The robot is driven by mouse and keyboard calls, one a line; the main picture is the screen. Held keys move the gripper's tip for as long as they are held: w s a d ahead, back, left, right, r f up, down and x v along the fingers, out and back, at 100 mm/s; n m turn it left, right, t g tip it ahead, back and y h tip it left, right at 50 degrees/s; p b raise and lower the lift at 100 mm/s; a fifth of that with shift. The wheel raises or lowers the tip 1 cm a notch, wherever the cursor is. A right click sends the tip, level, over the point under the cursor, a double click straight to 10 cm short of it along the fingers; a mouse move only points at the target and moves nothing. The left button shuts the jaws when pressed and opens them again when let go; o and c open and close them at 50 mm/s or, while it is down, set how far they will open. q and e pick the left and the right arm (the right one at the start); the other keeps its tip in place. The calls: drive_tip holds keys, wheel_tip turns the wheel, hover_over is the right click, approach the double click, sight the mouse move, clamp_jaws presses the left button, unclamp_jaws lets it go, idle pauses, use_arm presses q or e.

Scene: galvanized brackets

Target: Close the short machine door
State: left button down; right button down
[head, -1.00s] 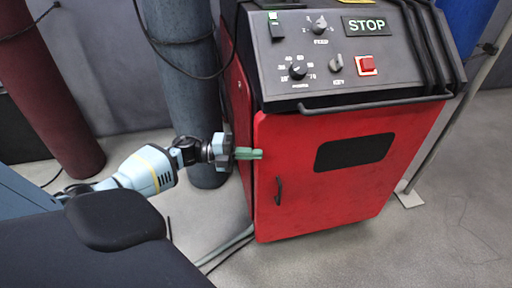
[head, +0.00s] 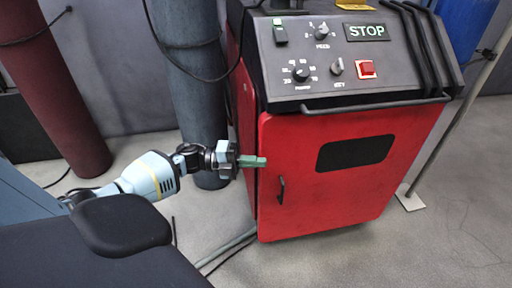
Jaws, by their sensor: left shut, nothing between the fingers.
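The short machine (head: 249,150) is a red cabinet with a sloped black control panel on top. Its red front door (head: 330,195) has a dark window and a black vertical handle (head: 281,190) near the left edge. The door sits flush or nearly flush with the front; a thin dark gap runs down its left edge. My left gripper (head: 262,161) is shut and empty, its green fingertips in front of the door's upper left edge, above the handle. I cannot tell whether they touch the door. My right gripper is not in view.
The control panel (head: 345,75) has knobs, a red button and a STOP sign. A black bar (head: 375,104) runs above the door. A dark blue-grey cylinder (head: 193,100) stands behind my left arm, and a dark red one (head: 65,95) farther left.

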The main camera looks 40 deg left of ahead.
use_arm(q)
drive_tip(key=v, duration=0.9)
drive_tip(key=shift+w+a+f+b, duration=0.2)
drive_tip(key=shift+w+a+b, duration=0.1)
drive_tip(key=shift+a+b, duration=0.15)
drive_tip(key=shift+d, duration=0.1)
